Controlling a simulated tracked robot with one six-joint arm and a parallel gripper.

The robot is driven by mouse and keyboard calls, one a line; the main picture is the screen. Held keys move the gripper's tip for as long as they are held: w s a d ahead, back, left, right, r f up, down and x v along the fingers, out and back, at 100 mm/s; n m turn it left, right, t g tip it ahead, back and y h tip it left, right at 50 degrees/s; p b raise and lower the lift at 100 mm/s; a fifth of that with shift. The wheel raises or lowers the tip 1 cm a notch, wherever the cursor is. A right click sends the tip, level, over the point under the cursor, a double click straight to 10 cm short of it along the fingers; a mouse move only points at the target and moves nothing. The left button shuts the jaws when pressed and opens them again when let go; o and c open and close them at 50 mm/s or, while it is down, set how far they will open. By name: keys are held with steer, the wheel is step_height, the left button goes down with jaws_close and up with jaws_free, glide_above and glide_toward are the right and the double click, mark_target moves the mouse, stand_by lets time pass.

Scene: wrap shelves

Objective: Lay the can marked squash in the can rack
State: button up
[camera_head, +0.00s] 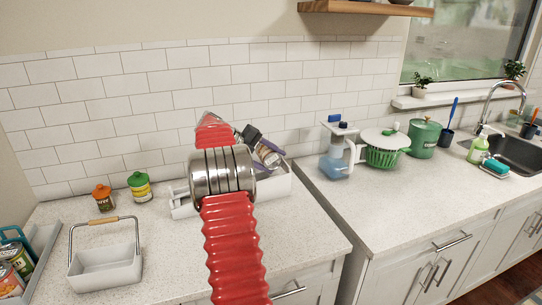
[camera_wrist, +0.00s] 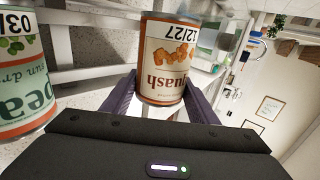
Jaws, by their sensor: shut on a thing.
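The can marked squash (camera_wrist: 165,60) has a cream and brown label and is held between the purple fingers of my gripper (camera_wrist: 160,88), its lettering upside down in the wrist view. In the head view my gripper (camera_head: 268,153) is partly hidden behind my arm, over the white can rack (camera_head: 182,209) on the left counter. The rack's pale bars (camera_wrist: 82,75) show behind the can in the wrist view. Whether the can touches the rack I cannot tell. A green-labelled can reading "pea" (camera_wrist: 22,75) is at the left of the wrist view.
A white basket (camera_head: 105,268) with a raised handle, an orange-lidded jar (camera_head: 102,198) and a green-lidded jar (camera_head: 140,187) stand left of the rack. A grey crate (camera_head: 40,255) with cans is at far left. A blue jug (camera_head: 337,160) and green colander (camera_head: 385,155) stand right.

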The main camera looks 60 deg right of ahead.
steer(key=shift+s+d+f, duration=0.1)
steer(key=shift+s+f, duration=0.1)
steer(key=shift+f, duration=0.95)
steer(key=shift+s+d+f, duration=0.1)
steer(key=shift+s+f, duration=0.1)
steer(key=shift+f, duration=0.95)
steer(key=o, duration=1.3)
steer(key=shift+a, duration=0.1)
steer(key=shift+o, duration=0.4)
steer(key=r+v, duration=0.1)
steer(key=v, duration=1.4)
steer(key=shift+d, duration=0.25)
steer(key=shift+s+r, duration=0.1)
